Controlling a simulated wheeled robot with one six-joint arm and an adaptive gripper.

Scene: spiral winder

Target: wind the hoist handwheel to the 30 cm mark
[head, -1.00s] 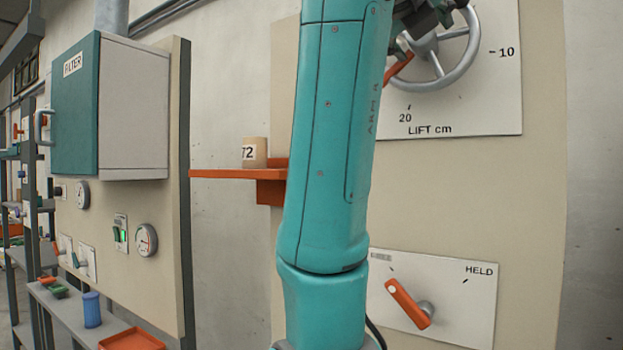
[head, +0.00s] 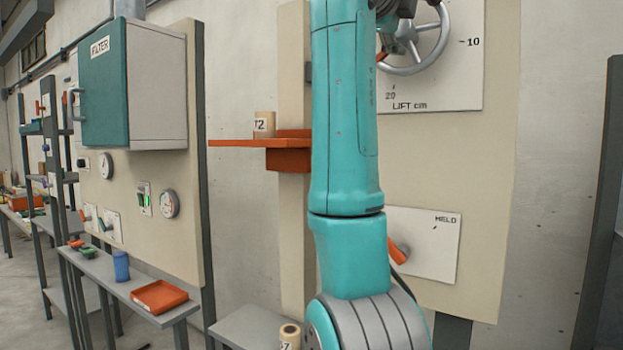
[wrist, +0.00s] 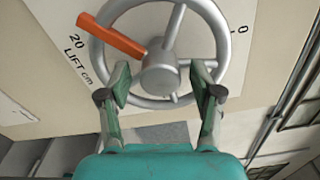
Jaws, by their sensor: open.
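The grey handwheel (head: 428,45) is at the top of the head view, on a white plate (head: 455,88) marked "LIFT cm", with 10 and 20 readable. It fills the top of the wrist view (wrist: 222,62). An orange bar (wrist: 112,36) lies across its rim on the left, near the 20. My gripper (wrist: 162,86) is open, its two fingers either side of the wheel's hub (wrist: 160,76) in the picture. I see nothing gripped, and cannot tell whether the fingers touch the wheel. My arm hides the wheel's left part in the head view. No 30 mark is visible.
Below is a lever plate (head: 440,240) with an orange lever (head: 397,250), partly behind my arm. An orange shelf (head: 245,143) holding a "T2" block (head: 264,124) juts out left. A filter cabinet (head: 155,85) and bench (head: 140,285) stand farther left. A dark post (head: 603,200) stands right.

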